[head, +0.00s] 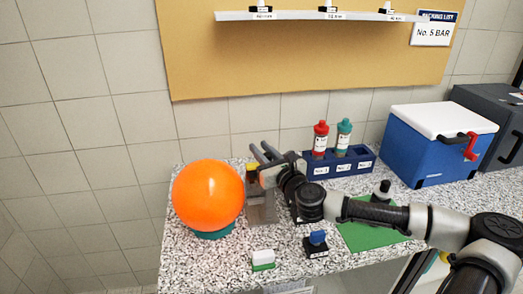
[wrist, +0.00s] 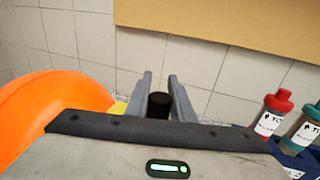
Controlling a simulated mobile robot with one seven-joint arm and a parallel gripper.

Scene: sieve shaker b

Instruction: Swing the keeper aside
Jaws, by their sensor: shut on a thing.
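My gripper (head: 264,152) is at the grey upright stand (head: 262,208) on the counter, just right of the orange ball, its fingers pointing toward the wall. In the wrist view my gripper (wrist: 161,80) has its two fingers on either side of a dark, round-ended piece (wrist: 159,106), and it is shut on it. I cannot tell for sure whether this piece is the keeper; my gripper hides most of it in the head view. A yellow part (head: 252,167) shows beside the stand, left of my gripper, and also in the wrist view (wrist: 118,108).
The large orange ball (head: 208,194) sits on a teal base close to the left. A blue rack (head: 340,164) with red and teal bottles stands to the right. A blue-stamped block (head: 317,243) and white-green block (head: 263,260) lie in front. A blue cooler (head: 425,150) stands further right.

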